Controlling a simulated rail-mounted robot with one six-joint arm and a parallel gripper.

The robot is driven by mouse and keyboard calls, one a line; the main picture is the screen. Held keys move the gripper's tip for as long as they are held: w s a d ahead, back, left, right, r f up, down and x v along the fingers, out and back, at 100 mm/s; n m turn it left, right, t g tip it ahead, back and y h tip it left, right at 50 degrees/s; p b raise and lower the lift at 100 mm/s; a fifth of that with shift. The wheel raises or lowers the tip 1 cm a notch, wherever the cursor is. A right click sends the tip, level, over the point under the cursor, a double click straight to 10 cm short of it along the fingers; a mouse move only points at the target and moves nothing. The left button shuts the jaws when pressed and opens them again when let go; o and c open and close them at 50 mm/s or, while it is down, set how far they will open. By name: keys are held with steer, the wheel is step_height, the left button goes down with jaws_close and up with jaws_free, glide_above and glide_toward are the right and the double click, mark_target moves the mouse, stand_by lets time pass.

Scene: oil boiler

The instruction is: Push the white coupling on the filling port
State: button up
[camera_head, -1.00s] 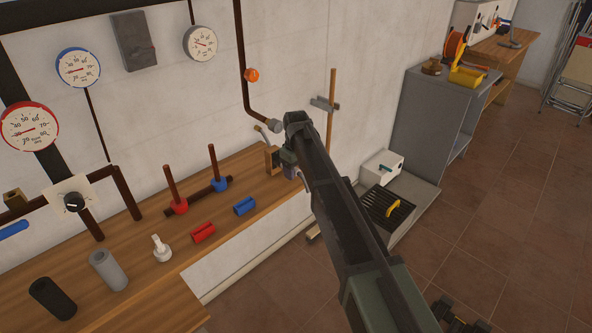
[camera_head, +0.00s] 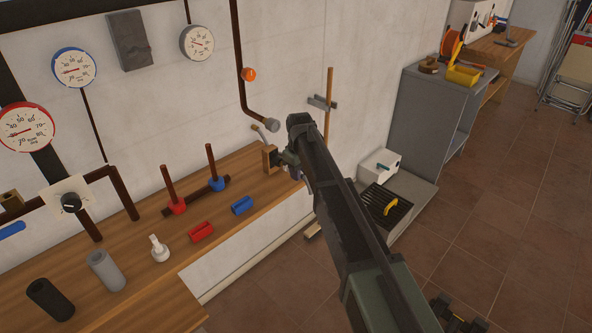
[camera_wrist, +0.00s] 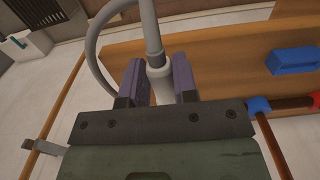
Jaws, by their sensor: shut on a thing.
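My gripper (camera_head: 283,158) is beside a small wooden block at the right end of the bench in the head view. In the wrist view its purple fingers (camera_wrist: 158,80) are shut on the pale white-grey coupling (camera_wrist: 160,84). A grey hose (camera_wrist: 151,28) rises from the coupling and curves to the left. In the head view a short pale piece (camera_head: 259,133) shows left of my wrist, below the grey pipe end (camera_head: 271,124), which looks like the filling port. The coupling itself is mostly hidden there, and whether it touches a port cannot be told.
The wooden bench (camera_head: 150,262) carries red (camera_head: 201,231) and blue (camera_head: 242,205) blocks, a white fitting (camera_head: 159,248) and upright pipes. The wall is close behind my gripper. A grey cabinet (camera_head: 425,105) stands to the right.

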steer(key=shift+s+d, duration=0.9)
steer(key=shift+d, duration=0.2)
step_height(320, 180, up, 14)
steer(key=s+d+p, duration=0.1)
steer(key=p, duration=1.2)
steer(key=shift+s+d+f+p, duration=0.2)
steer(key=shift+d+p, duration=0.05)
steer(key=shift+p, duration=0.05)
steer(key=shift+w+a, duration=1.6)
steer(key=shift+a, duration=0.2)
steer(key=shift+w+a, duration=0.1)
